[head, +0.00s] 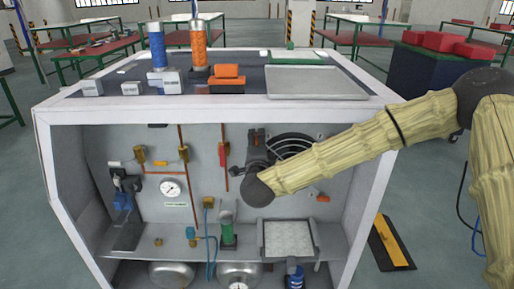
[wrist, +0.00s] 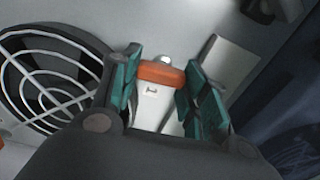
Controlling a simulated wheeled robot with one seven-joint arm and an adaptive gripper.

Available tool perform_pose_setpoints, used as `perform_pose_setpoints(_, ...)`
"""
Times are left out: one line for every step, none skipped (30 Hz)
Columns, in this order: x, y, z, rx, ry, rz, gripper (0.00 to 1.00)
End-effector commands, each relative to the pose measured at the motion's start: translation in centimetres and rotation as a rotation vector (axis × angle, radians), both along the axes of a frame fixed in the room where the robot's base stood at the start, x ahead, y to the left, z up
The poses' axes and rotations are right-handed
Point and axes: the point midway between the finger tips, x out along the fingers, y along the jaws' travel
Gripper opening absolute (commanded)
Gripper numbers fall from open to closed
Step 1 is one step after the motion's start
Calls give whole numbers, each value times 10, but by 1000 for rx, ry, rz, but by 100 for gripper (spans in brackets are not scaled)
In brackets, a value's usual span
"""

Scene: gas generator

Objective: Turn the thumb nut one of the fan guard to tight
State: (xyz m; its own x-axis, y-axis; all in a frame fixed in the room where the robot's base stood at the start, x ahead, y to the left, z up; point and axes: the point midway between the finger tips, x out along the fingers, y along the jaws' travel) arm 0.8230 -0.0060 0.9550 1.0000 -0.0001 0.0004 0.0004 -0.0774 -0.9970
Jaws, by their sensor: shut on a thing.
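The fan guard (wrist: 42,75), a round grille of pale wire rings, fills the left of the wrist view. In the head view the fan guard (head: 292,146) is on the back panel, partly covered by my arm. My gripper (wrist: 165,95) has its teal fingers on both sides of an orange-and-white part (wrist: 158,78) with a small silver tip, right beside the guard. It is shut on this part. I cannot tell for certain that it is thumb nut one. In the head view my gripper (head: 256,160) is at the panel left of the guard, its fingertips mostly hidden.
The generator's white frame (head: 215,114) surrounds the open front, its upper edge just above my arm. A gauge (head: 170,188), pipes and valves are to the left. A shelf (head: 180,248) with a square tray (head: 314,257) is below. Floor is free at right beside a yellow-black ramp (head: 392,242).

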Motion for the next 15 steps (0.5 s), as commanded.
perform_pose_setpoints(0, -1, -3, 18, 2, -2, 21)
perform_pose_setpoints(0, -1, -3, 29, 3, -2, 21)
perform_pose_setpoints(0, -1, -3, 43, 3, -1, 21)
perform_pose_setpoints(0, -1, -3, 51, 3, -1, 21)
perform_pose_setpoints(0, -1, -3, 59, 3, -1, 21)
perform_pose_setpoints(0, -1, -3, 68, 3, -1, 21)
perform_pose_setpoints(0, -1, -3, 74, 3, -1, 21)
perform_pose_setpoints(0, -1, -3, 79, 3, -1, 21)
perform_pose_setpoints(0, -1, -3, 84, 3, -1, 21)
perform_pose_setpoints(0, 0, -2, 87, 3, -1, 21)
perform_pose_setpoints(0, 0, -2, 89, 3, -1, 21)
perform_pose_setpoints(0, 0, -2, 91, 3, -1, 21)
perform_pose_setpoints(0, 0, -2, 92, 3, -1, 21)
perform_pose_setpoints(0, 0, -2, 93, 3, -1, 21)
perform_pose_setpoints(0, 0, -2, 93, 3, 0, 21)
